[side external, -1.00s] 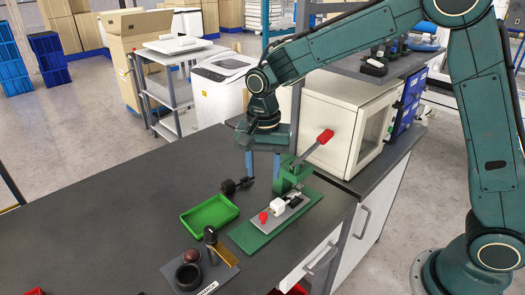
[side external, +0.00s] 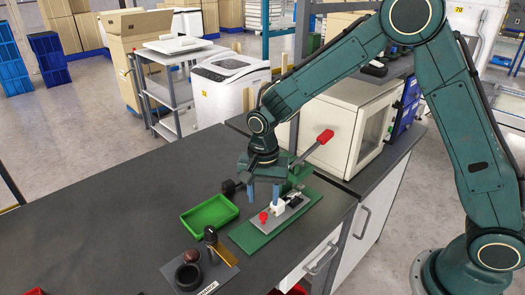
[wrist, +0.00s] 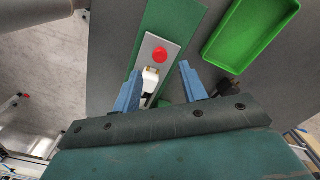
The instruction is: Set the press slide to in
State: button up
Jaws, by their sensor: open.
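The green press (side external: 247,238) stands near the front right of the bench, its red-tipped lever (side external: 325,136) raised. Its grey slide plate (side external: 291,217) lies along the green base and carries a red knob (side external: 263,217) and a white block (side external: 279,209). In the wrist view the red knob (wrist: 160,55) lies beyond the fingertips, and the white block (wrist: 150,77) shows beside the left finger. My gripper (side external: 264,200) is open, with blue fingers pointing down near the white block. My gripper partly hides the press column.
A green tray (side external: 209,213) lies left of the press. A dark handled tool (side external: 229,187) lies behind it. A tamper stand (side external: 210,262) sits nearer the front. A white box-shaped machine (side external: 340,125) stands behind the press. The bench's left part is clear.

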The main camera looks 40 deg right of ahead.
aim_at(264, 214)
jog(key=shift+f, duration=2.8)
jog(key=shift+c, duration=0.2)
jog(key=shift+d, duration=0.1)
grip_shut()
